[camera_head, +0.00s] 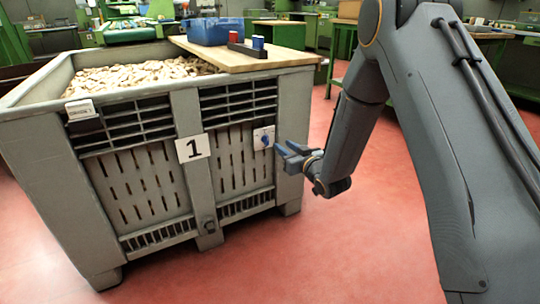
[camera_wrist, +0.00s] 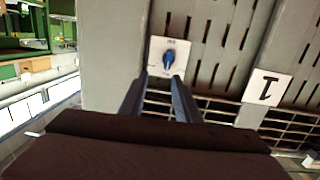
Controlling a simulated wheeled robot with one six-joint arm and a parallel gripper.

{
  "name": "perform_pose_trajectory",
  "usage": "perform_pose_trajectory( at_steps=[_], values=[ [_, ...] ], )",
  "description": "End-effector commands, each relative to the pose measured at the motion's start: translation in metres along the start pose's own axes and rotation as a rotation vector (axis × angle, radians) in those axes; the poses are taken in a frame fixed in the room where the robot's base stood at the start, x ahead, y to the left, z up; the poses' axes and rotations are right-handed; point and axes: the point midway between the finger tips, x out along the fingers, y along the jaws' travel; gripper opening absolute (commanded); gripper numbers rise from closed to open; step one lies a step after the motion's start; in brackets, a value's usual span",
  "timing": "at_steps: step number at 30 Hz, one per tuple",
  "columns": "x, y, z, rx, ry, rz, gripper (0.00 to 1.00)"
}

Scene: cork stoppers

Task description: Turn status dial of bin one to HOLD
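The status dial (camera_head: 265,139) is a small blue knob on a white plate on the front of the grey bin one (camera_head: 60,170), right of the "1" sign (camera_head: 193,147). In the wrist view the dial (camera_wrist: 169,56) sits just beyond my fingertips, on its plate (camera_wrist: 183,46), with the picture turned over. The plate's lettering is too small to read. My gripper (camera_head: 284,150) is close in front of the dial, to its right in the head view. In the wrist view its two fingers (camera_wrist: 160,82) are apart, with nothing between them.
The bin is full of corks (camera_head: 140,76). A wooden board (camera_head: 255,57) on its rim carries a blue tray (camera_head: 215,31) and red and blue items. A white tag (camera_head: 80,109) is at the left. Red floor is clear around the bin.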

Motion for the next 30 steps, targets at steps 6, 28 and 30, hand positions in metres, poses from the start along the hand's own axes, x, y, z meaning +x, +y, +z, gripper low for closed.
perform_pose_trajectory(
  at_steps=[6,28,30],
  values=[
    [0.016,-0.011,0.02,0.005,0.087,-0.046,0.3],
    [0.093,-0.016,0.012,0.005,0.096,-0.05,0.3],
    [0.094,-0.016,0.012,0.005,0.096,-0.05,0.3]
  ],
)
